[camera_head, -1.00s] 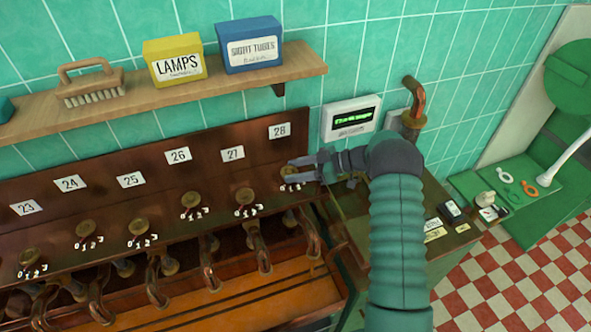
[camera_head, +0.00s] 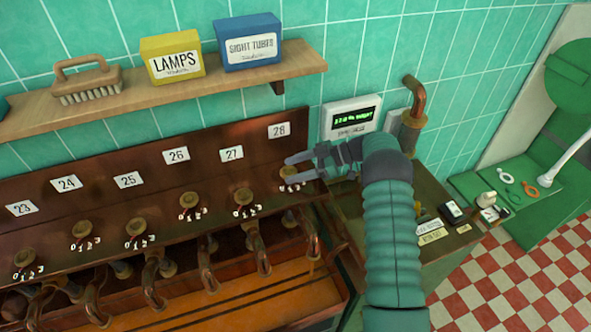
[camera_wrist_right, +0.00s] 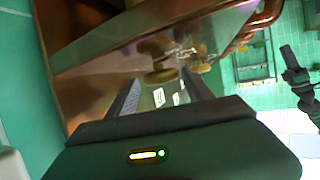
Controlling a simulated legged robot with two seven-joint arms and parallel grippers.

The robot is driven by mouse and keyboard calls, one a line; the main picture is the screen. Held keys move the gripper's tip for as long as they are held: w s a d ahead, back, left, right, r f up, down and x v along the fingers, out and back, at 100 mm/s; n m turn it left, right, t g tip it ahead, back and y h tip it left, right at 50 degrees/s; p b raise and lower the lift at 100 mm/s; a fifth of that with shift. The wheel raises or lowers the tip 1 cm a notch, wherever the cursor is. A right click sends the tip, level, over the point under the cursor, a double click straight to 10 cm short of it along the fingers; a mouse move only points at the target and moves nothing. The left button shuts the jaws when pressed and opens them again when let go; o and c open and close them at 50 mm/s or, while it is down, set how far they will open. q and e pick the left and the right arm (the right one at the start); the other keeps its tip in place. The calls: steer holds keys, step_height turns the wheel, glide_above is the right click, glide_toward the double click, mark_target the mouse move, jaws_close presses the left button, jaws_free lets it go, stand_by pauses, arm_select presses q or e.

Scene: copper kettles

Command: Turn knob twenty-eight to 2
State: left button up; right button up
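Knob twenty-eight (camera_head: 288,171) is a small round brass knob below the "28" label (camera_head: 279,130) on the dark copper-brown panel. Its 0–3 scale is partly covered, and I cannot read its setting. My right gripper (camera_head: 294,168) has its two fingers apart, one above and one below the knob's right side. In the right wrist view, a brass knob (camera_wrist_right: 162,76) shows just beyond the gap of the open right gripper (camera_wrist_right: 160,88). I cannot tell whether the fingers touch it. My left gripper is not in view.
Knob twenty-seven (camera_head: 243,195) and other knobs line the panel to the left. Curved copper pipes (camera_head: 262,252) stand below. A shelf (camera_head: 200,97) with a brush and two boxes hangs above. A small display (camera_head: 352,116) is on the wall beside the gripper.

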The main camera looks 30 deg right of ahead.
steer(key=shift+o, duration=0.7)
steer(key=b+v, duration=0.4)
steer(key=v, duration=1.2)
steer(key=shift+d, duration=0.35)
steer(key=shift+s+r, duration=0.15)
